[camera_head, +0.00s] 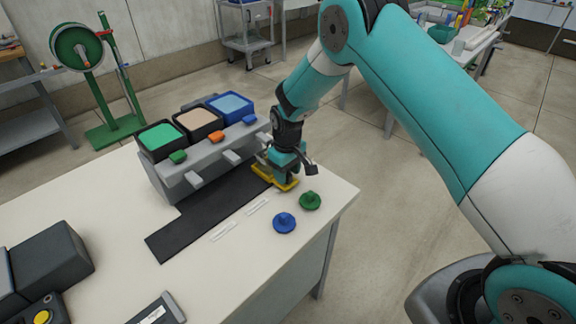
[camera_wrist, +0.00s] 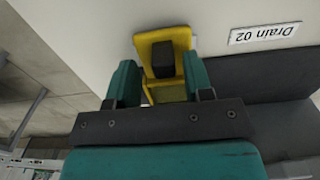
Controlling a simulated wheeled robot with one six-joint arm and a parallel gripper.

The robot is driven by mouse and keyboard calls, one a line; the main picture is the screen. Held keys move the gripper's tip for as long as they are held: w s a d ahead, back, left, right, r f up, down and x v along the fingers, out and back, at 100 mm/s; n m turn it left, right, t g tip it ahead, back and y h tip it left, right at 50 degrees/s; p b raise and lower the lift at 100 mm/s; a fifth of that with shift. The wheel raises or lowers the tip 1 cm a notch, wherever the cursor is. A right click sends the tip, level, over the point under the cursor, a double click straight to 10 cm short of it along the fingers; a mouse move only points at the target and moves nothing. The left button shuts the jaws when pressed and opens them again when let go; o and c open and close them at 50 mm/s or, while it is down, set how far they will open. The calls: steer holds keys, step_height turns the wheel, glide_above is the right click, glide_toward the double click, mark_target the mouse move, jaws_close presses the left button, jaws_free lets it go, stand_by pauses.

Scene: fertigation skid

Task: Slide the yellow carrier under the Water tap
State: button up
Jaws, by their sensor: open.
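The yellow carrier (camera_head: 287,184) sits at the right end of the dark track (camera_head: 205,213) on the table. In the wrist view, the carrier (camera_wrist: 176,38) is yellow with a dark upright block. My gripper (camera_head: 289,164) is down at the carrier, and it also shows in the wrist view (camera_wrist: 160,80). Its two teal fingers are open, one on each side of the carrier's dark block. Contact cannot be told. The grey dispenser has green, tan and blue tanks, with taps below: green (camera_head: 178,157), orange (camera_head: 216,137) and blue (camera_head: 249,119). No Water label is readable.
Blue (camera_head: 284,222) and green (camera_head: 310,200) knobbed discs lie on the table near the carrier. A white label reading "Drain 02" (camera_wrist: 265,33) lies beside it. Dark boxes (camera_head: 48,261) stand at the left. The track left of my gripper is clear.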

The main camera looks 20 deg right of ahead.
step_height(320, 180, up, 17)
steer(key=b, duration=0.2)
steer(key=shift+r, duration=0.2)
steer(key=s+a+r+y, duration=0.25)
steer(key=s+r, duration=0.55)
steer(key=s, duration=0.6)
steer(key=s+a+r+n+y, duration=0.1)
steer(key=s+r, duration=0.1)
steer(key=s, duration=1.7)
steer(key=shift+s+a+r+y, duration=0.15)
steer(key=shift+s+a+y, duration=0.1)
steer(key=shift+s+y, duration=0.1)
steer(key=shift+w+n, duration=0.1)
steer(key=shift+n, duration=0.2)
stand_by(0.3)
